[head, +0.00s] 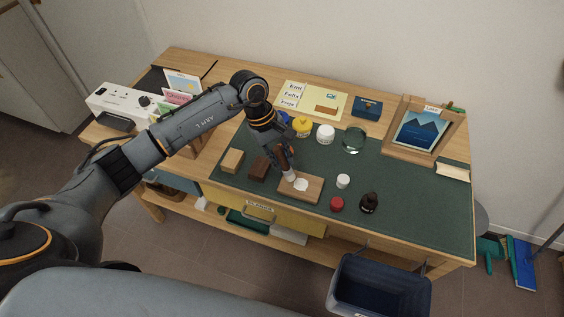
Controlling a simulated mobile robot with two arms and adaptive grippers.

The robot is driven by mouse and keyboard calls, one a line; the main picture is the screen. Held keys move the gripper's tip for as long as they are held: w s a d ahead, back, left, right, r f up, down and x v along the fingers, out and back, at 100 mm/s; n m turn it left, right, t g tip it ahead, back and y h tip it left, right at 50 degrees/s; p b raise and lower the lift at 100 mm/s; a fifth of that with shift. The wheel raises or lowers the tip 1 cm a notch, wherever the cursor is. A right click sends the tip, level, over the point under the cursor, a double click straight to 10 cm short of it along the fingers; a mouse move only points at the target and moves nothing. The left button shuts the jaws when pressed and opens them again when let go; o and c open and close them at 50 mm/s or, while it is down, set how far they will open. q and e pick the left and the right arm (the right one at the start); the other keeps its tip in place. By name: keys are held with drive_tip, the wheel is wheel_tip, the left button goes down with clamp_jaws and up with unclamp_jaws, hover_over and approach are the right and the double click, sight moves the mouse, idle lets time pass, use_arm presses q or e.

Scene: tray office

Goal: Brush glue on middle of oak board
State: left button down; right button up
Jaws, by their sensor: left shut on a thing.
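The oak board (313,191) lies flat on the green mat near its front edge. A white patch of glue (301,184) shows around the middle of the board. My left gripper (283,162) is over the board's left part, pointing down. It is shut on the brush (289,176), which is mostly hidden by the fingers; its low end is at or just above the board beside the white patch. I cannot tell whether it touches. My right gripper is not in view.
Two wooden blocks, light (232,160) and dark (259,168), stand left of the board. A white jar (326,134) and yellow jar (302,127) are behind. A small white pot (343,181), red lid (337,204) and dark bottle (369,202) are right. The mat's (425,215) right side is clear.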

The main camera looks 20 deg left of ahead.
sight(282, 152)
use_arm(q)
drive_tip(key=shift+d+r+p, duration=0.25)
drive_tip(key=shift+r+p, duration=0.05)
drive_tip(key=shift+r, duration=0.75)
drive_tip(key=shift+a+r, duration=0.1)
drive_tip(key=shift+r, duration=0.6)
drive_tip(key=shift+r+p, duration=0.5)
drive_tip(key=shift+r, duration=0.4)
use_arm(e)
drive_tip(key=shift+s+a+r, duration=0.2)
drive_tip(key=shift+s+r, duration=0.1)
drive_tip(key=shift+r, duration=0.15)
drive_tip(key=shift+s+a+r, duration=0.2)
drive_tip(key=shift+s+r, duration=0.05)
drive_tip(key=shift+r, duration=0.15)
